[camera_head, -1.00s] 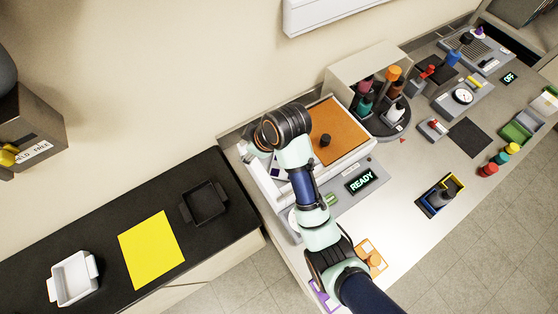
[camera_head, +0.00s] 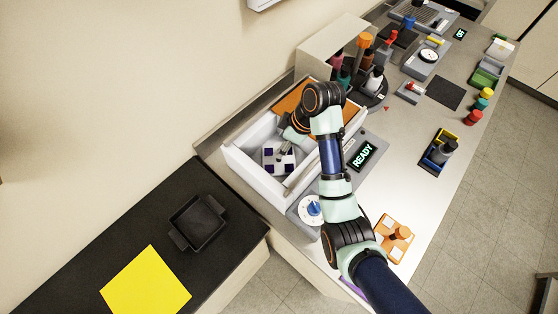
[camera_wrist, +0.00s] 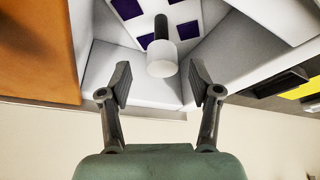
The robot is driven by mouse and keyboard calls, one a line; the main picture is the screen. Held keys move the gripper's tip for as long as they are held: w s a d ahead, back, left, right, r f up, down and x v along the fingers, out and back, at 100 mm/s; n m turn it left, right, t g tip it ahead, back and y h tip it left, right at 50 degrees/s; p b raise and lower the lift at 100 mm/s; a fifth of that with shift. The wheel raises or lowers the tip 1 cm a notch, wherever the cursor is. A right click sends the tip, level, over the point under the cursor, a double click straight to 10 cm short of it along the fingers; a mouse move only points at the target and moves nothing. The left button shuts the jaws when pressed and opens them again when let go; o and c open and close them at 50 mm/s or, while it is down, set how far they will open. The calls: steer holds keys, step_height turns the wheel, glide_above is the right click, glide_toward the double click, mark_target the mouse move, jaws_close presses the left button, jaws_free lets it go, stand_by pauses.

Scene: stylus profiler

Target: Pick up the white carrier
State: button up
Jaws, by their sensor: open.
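The white carrier (camera_head: 278,160) is a white plate with dark purple squares and an upright post. It lies inside the open white-walled chamber of the instrument. In the wrist view the carrier (camera_wrist: 187,14) is at the top, and its dark post with a pale cylindrical knob (camera_wrist: 162,60) points toward the camera. My gripper (camera_wrist: 160,80) is open, with its two fingers on either side of the knob's line and a gap on both sides. In the head view my gripper (camera_head: 287,147) is down in the chamber over the carrier, partly hidden by my arm.
White chamber walls (camera_head: 247,172) stand close around the gripper. An orange panel (camera_head: 292,97) is behind my arm. A READY display (camera_head: 363,156), a blue-knobbed dial (camera_head: 312,209) and an orange carrier (camera_head: 396,235) are nearby. A black tray (camera_head: 198,222) and yellow sheet (camera_head: 146,284) lie left.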

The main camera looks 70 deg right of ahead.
steer(key=x, duration=0.3)
steer(key=shift+a+f, duration=0.15)
jaws_close()
